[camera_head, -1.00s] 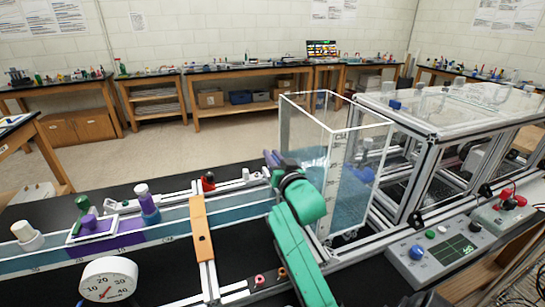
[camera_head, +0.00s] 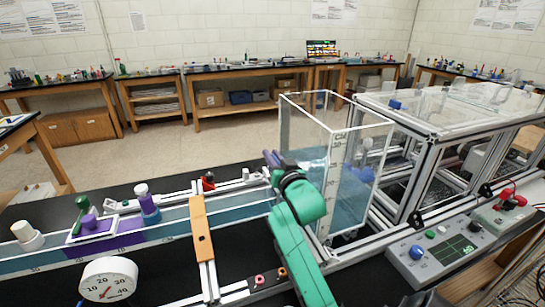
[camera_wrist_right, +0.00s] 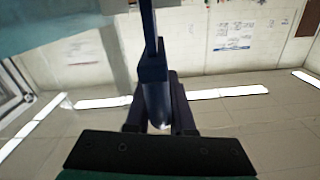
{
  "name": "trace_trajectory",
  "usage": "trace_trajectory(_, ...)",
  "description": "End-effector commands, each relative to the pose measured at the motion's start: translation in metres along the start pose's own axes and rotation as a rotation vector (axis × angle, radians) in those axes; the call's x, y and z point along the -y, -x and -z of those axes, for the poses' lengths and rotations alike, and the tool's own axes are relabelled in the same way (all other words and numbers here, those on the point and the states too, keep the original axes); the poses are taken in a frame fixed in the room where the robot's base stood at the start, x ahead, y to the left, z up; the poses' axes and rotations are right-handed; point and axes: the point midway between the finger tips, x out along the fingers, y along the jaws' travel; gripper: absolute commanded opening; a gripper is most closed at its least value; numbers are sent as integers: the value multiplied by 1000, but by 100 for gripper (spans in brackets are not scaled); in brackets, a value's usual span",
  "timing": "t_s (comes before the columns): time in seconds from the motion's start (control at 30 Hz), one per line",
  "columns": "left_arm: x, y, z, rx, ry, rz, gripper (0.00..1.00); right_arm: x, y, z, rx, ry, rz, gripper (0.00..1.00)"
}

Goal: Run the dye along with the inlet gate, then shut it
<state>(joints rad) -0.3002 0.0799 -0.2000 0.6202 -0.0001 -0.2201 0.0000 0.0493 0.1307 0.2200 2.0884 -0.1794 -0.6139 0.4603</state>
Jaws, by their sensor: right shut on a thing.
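The gate's lower part is hidden behind my green arm. My left gripper is not in view.
A white dial (camera_head: 108,281) stands in front of the channel. An orange bar (camera_head: 201,228) crosses it. A control box (camera_head: 440,250) with knobs sits at the right.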

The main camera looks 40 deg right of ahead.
Motion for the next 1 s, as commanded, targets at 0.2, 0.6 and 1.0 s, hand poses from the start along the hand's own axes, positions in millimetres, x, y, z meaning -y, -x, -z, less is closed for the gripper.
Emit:
trace_trajectory(0.2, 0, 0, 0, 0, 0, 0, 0, 0, 0, -2, 3, -3, 1, 0)
trace_trajectory(0.6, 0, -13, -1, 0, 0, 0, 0, -4, 0, -28, 7, -3, 1, 0)
trace_trajectory(1.0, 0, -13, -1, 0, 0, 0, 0, -5, 0, -26, 4, -2, 0, 50)
